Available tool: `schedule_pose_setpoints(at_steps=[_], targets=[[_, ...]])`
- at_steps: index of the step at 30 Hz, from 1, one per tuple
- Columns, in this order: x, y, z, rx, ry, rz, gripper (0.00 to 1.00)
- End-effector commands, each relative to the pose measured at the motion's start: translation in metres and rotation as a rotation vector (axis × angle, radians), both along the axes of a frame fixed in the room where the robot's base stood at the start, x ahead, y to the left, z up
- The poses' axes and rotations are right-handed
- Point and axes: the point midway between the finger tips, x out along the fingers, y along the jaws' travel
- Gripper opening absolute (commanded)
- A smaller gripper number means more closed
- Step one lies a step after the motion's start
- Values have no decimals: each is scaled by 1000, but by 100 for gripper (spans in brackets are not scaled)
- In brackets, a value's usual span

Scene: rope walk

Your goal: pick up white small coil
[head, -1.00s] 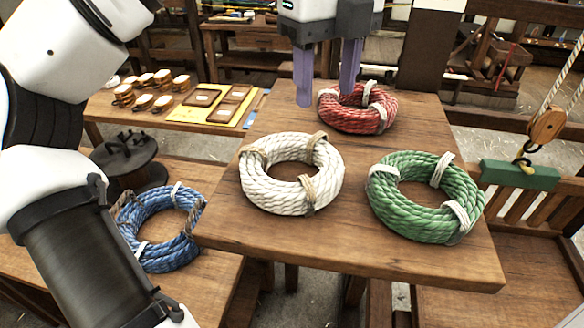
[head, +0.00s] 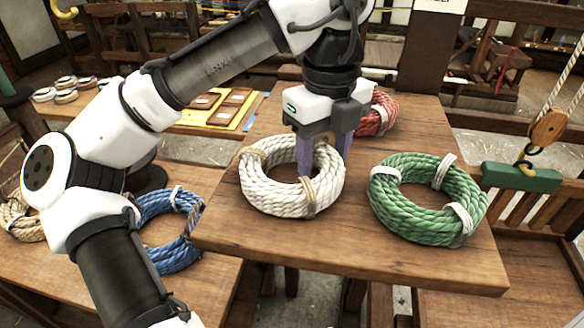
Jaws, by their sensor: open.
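The white coil (head: 268,195) lies flat on the wooden table, bound with tan ties. My gripper (head: 325,160) points down at the coil's far right side, with its fingers apart. The left finger shows in front of the coil's far inner edge and the right finger is at its right outer edge. The fingers look to be on either side of the rope ring, but I cannot tell how low the tips are.
A green coil (head: 412,222) lies close on the right. A red coil (head: 382,110) lies behind, partly hidden by my gripper. A blue coil (head: 165,255) is on the lower left table. Bare wood (head: 330,245) shows in front of the white coil.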

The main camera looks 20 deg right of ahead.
Motion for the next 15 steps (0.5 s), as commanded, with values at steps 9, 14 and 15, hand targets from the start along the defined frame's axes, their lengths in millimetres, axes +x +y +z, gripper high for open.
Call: schedule_pose_setpoints(at_steps=[9,14,15], targets=[[0,0,0,0,0,0,37],[0,0,0,0,0,0,16],[0,0,0,0,0,0,11]])
